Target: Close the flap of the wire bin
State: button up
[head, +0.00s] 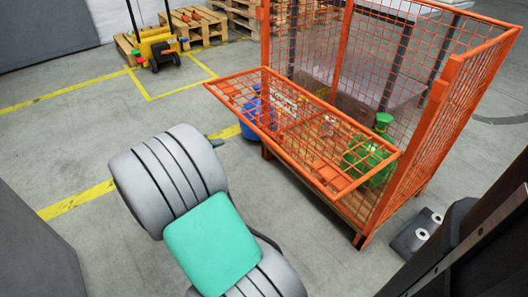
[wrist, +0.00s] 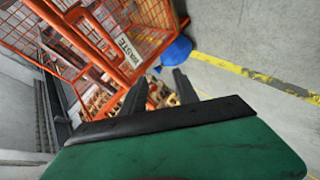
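The orange wire bin (head: 345,35) stands at the right of the head view. Its mesh flap (head: 285,135) is open, tilted outward from the front side and roughly level. The bin and a white WASTE sign (wrist: 129,51) also show in the wrist view. My gripper (wrist: 162,77) has its two dark fingers apart, with nothing seen between them. In the head view my own arm mostly hides it; it seems to be left of the flap, apart from it. I cannot tell the exact gap.
A green container (head: 372,160) is inside the bin. A blue container (head: 257,115) shows by the flap's left part; it also appears in the wrist view (wrist: 176,50). A yellow pallet truck (head: 155,45) and wooden pallets (head: 200,27) stand behind.

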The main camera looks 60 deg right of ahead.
jog(key=s+d+f+n+g+h+b, duration=0.2)
jog(key=s+d+f+g+h+b, duration=0.15)
jog(key=s+d+f+h, duration=0.45)
jog(key=d+r, duration=0.1)
jog(key=d, duration=0.2)
jog(key=s+d+r+n, duration=0.1)
jog(key=d+r, duration=0.1)
jog(key=d, duration=0.1)
jog(key=s+d+r+n+t+b, duration=0.1)
jog(key=d+r, duration=0.1)
jog(key=d, duration=0.1)
jog(key=shift+s+d, duration=0.1)
jog(key=shift+d, duration=0.3)
jog(key=shift+d+n, duration=0.25)
jog(key=shift+n, duration=0.05)
jog(key=shift+c, duration=0.3)
grip_shut()
